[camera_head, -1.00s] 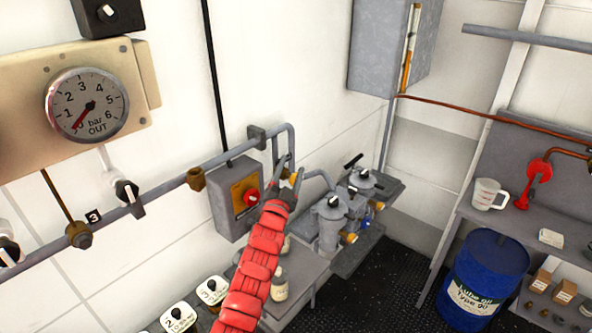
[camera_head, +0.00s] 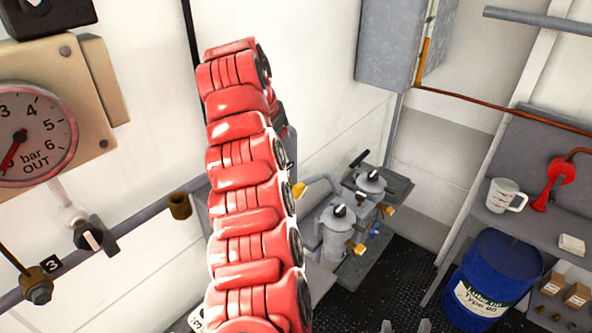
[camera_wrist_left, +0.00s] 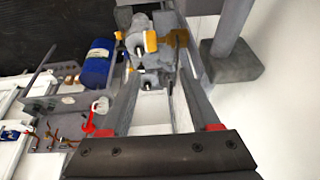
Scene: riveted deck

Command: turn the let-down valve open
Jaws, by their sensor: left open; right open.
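No readable label names the let-down valve, and I cannot tell which valve it is. A valve with a black-and-white handle (camera_head: 95,238) is on the pipe at the left, near a tag marked 3. The "bar OUT" gauge (camera_head: 22,140) is above it, its red needle low. My left arm crosses the middle of the head view, hiding its gripper and the wall behind. In the left wrist view my left gripper (camera_wrist_left: 160,88) is open, with nothing seen between its fingers. Only the apart fingertips of my right gripper (camera_head: 406,326) show at the bottom edge.
Two grey canisters (camera_head: 338,232) with yellow-handled taps stand beyond my left arm. A blue oil drum (camera_head: 490,270) stands at the right, by a shelf with a measuring jug (camera_head: 505,196). A grey cabinet (camera_head: 390,42) hangs above. Dark floor shows between.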

